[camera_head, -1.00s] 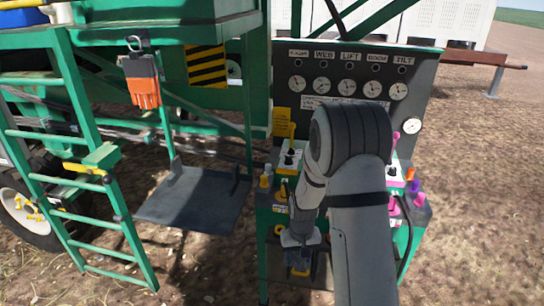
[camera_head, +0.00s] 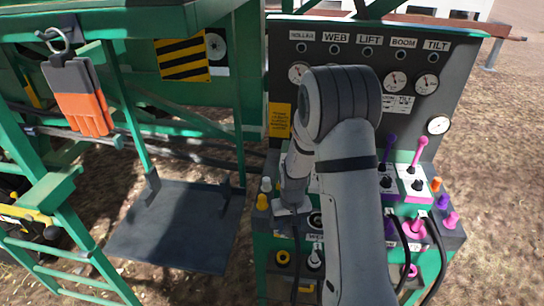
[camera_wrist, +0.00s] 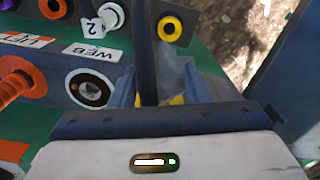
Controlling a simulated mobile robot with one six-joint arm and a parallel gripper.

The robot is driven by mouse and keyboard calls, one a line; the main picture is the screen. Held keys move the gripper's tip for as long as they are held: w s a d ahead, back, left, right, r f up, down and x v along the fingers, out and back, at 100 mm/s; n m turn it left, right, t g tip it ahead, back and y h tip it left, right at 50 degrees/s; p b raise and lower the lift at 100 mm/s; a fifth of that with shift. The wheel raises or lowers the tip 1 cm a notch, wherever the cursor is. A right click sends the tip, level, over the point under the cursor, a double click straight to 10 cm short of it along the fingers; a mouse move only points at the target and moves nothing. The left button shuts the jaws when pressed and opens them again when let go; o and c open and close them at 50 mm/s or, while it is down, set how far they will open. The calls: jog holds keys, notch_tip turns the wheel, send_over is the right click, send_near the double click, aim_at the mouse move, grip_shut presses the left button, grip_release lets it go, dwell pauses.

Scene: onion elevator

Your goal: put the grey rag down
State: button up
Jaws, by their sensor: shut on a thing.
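My gripper (camera_wrist: 160,92) shows from behind in the wrist view, with its blue-grey fingers closed on a small grey, crumpled piece that I take to be the grey rag (camera_wrist: 177,75). A dark, hose-like strip (camera_wrist: 146,50) passes beside the rag and hides part of it. In the head view my gripper (camera_head: 292,212) hangs in front of the left side of the control stand, mostly hidden by my wrist. I cannot make out the rag there.
The control stand (camera_head: 420,70) has gauges, coloured levers and black hoses (camera_head: 436,250) at right. A dark flat platform (camera_head: 180,225) lies left of it, bare. Green ladder rails (camera_head: 50,185) and hanging orange-grey gloves (camera_head: 80,98) are further left. Dirt ground surrounds them.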

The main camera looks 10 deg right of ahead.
jog(key=shift+w+a, duration=0.2)
